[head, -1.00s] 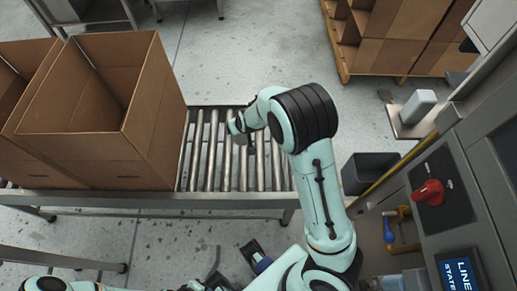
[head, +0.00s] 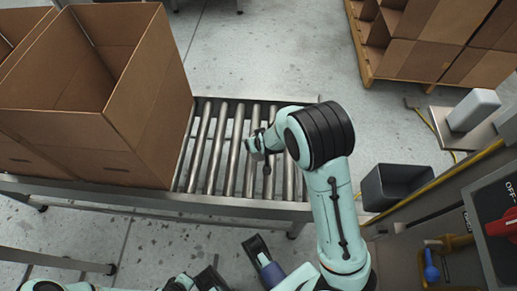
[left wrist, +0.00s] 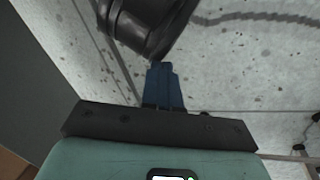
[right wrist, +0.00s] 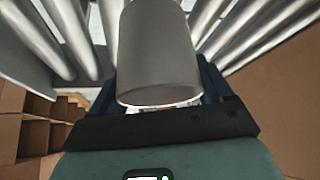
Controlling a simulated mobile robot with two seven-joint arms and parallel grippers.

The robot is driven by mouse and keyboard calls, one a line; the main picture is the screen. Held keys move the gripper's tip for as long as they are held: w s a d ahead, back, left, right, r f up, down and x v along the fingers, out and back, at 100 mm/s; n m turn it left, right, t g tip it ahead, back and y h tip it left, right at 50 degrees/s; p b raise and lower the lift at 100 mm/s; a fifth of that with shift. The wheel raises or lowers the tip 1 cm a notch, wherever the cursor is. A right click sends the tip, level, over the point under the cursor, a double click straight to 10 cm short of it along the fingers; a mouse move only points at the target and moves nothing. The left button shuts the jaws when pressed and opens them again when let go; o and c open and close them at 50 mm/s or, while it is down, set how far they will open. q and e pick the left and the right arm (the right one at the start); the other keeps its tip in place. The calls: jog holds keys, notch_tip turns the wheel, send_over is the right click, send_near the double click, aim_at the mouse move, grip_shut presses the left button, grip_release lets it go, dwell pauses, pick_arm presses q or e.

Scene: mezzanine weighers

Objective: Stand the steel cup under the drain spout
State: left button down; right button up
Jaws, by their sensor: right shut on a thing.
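The steel cup (right wrist: 157,50) fills the upper middle of the right wrist view, between the blue fingers of my right gripper (right wrist: 160,95). The gripper is shut on it, above the conveyor rollers. In the head view my right arm's end (head: 262,147) is over the rollers, and the cup is hard to make out. A brass fitting (head: 452,242) with a blue lever (head: 430,266) is on the machine at lower right, well away from the cup; its spout opening cannot be made out. My left gripper (left wrist: 162,66) looks shut and empty over the floor.
A large open carton (head: 140,120) stands on the roller conveyor (head: 225,150), left of my right arm. A dark grey bin (head: 395,185) is between conveyor and machine. A pale block (head: 473,109) stands on a steel platform. Stacked cartons (head: 430,45) are at the back right.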

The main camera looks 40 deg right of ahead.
jog(key=shift+f, duration=0.35)
notch_tip(320, 180, down, 4)
jog(key=b, duration=0.3)
jog(key=shift+f, duration=0.1)
pick_arm(q)
jog(key=shift+t+y, duration=0.3)
jog(key=shift+t, duration=0.2)
jog(key=w+f, duration=0.1)
jog(key=w+a+f, duration=0.1)
jog(key=f, duration=0.1)
jog(key=w+f, duration=0.1)
jog(key=shift+w+a+f, duration=0.15)
jog(key=shift+w+a, duration=0.1)
pick_arm(e)
jog(key=shift+r, duration=0.2)
pick_arm(q)
jog(key=shift+s, duration=0.1)
pick_arm(e)
jog(key=shift+f, duration=0.1)
jog(key=shift+f, duration=0.1)
pick_arm(q)
jog(key=shift+s+f, duration=0.1)
jog(key=shift+f, duration=0.05)
pick_arm(e)
jog(key=o, duration=1)
